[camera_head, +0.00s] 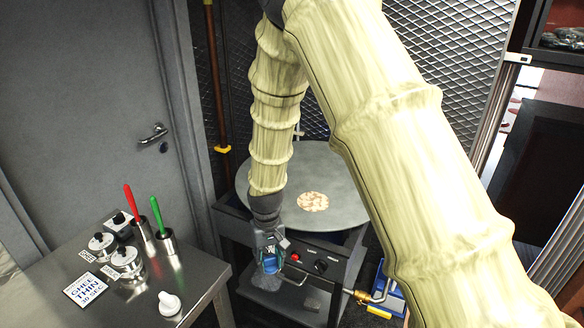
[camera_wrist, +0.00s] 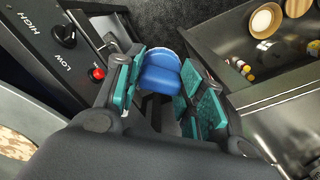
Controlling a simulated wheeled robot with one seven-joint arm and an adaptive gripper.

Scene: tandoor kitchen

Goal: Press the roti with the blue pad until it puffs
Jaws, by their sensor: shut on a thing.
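The roti (camera_head: 313,202), pale with brown patches, lies flat on the round grey griddle (camera_head: 340,173). Part of the roti (camera_wrist: 14,144) also shows at the left edge of the wrist view. My gripper (camera_head: 270,258) is shut on the blue pad (camera_head: 268,268), in front of the griddle's front edge and apart from the roti. In the wrist view the blue pad (camera_wrist: 160,76) sits between the teal finger pads of my gripper (camera_wrist: 160,90). The pad's underside is hidden.
The burner stand has a red button (camera_head: 295,257) and a black knob (camera_head: 320,265). A steel table (camera_head: 140,290) at left holds canisters, red and green-handled tools and a sign. A mesh screen (camera_head: 440,50) stands behind the griddle. A gas valve (camera_head: 362,296) sits at lower right.

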